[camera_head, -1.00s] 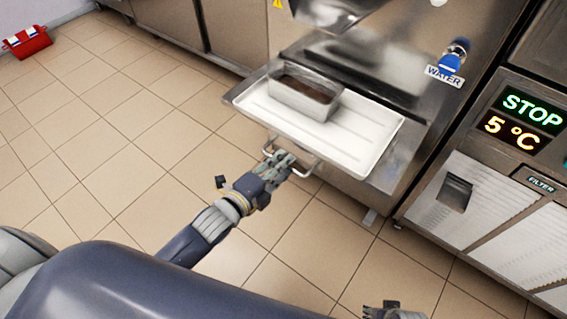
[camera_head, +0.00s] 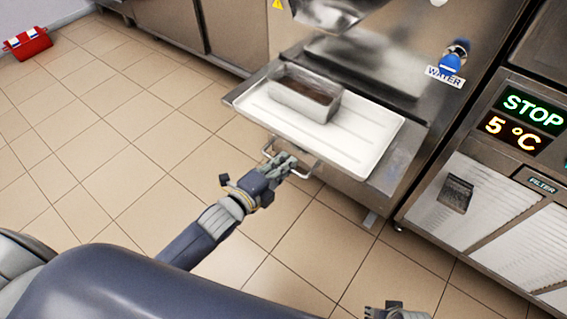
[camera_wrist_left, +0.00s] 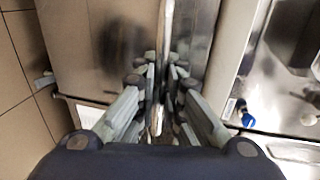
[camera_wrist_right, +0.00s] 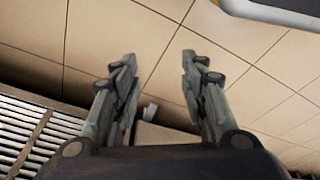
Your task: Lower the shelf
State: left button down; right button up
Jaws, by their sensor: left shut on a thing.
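The shelf (camera_head: 236,98) is a flat metal ledge on the front of the freezer, with a metal handle bar (camera_head: 308,172) at its front edge. A white tray (camera_head: 362,150) lies on it and holds a metal pan (camera_head: 300,102) with something dark inside. My left gripper (camera_head: 286,162) is shut on the handle bar, near its middle. In the left wrist view, the fingers (camera_wrist_left: 164,95) close around the bar (camera_wrist_left: 166,30). My right gripper (camera_wrist_right: 158,80) is open and empty over the floor; only its tip shows at the bottom of the head view (camera_head: 396,312).
A second machine with a STOP display (camera_head: 532,108) stands at the right. A blue water tap (camera_head: 454,58) and a metal chute (camera_head: 335,14) are above the shelf. A red crate (camera_head: 27,43) sits far left. The tiled floor in front is clear.

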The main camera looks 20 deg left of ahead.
pick_arm(q)
notch_tip(320, 180, down, 12)
jog(key=b, duration=0.5)
jog(key=shift+s+f+b, duration=0.15)
jog(key=shift+f+b, duration=0.1)
jog(key=shift+b, duration=0.05)
pick_arm(e)
notch_tip(320, 180, up, 13)
jog(key=t, duration=0.1)
jog(key=shift+s+d+r, duration=0.15)
jog(key=shift+s, duration=0.1)
pick_arm(q)
jog(key=shift+f, duration=0.1)
jog(key=c, duration=1.7)
grip_release()
jog(key=shift+s+a, duration=0.1)
jog(key=shift+r, duration=0.2)
jog(key=v, duration=1.2)
